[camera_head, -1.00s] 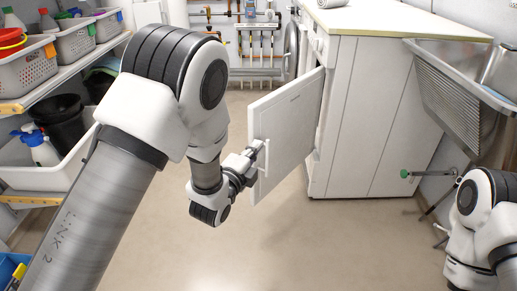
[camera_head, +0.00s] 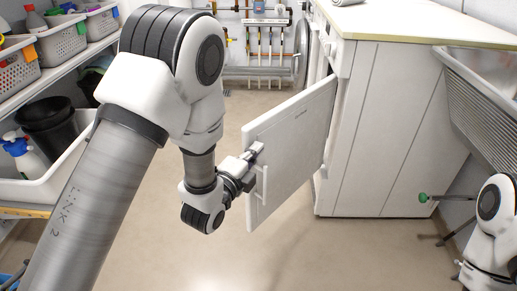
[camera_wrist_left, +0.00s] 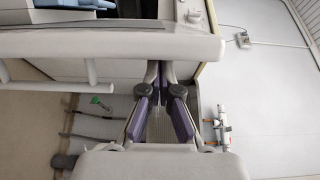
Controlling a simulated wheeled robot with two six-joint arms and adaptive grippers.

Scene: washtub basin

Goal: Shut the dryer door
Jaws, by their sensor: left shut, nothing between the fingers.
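The white dryer door (camera_head: 295,145) stands open, swung out to the left from the white dryer (camera_head: 385,125). A pale bar handle (camera_head: 263,185) is on its near face, by the free edge. My left gripper (camera_head: 256,152) is shut and empty at that free edge, beside the upper part of the handle; I cannot tell whether it touches the door. In the left wrist view its dark fingers (camera_wrist_left: 160,78) are together, just below a pale panel edge (camera_wrist_left: 110,45) that looks like the door.
A shelf rack (camera_head: 50,75) with baskets and a black bucket (camera_head: 48,125) stands at the left. A metal sink (camera_head: 485,100) is right of the dryer, with a green-tipped rod (camera_head: 423,197) below it. The floor (camera_head: 330,255) in front is clear.

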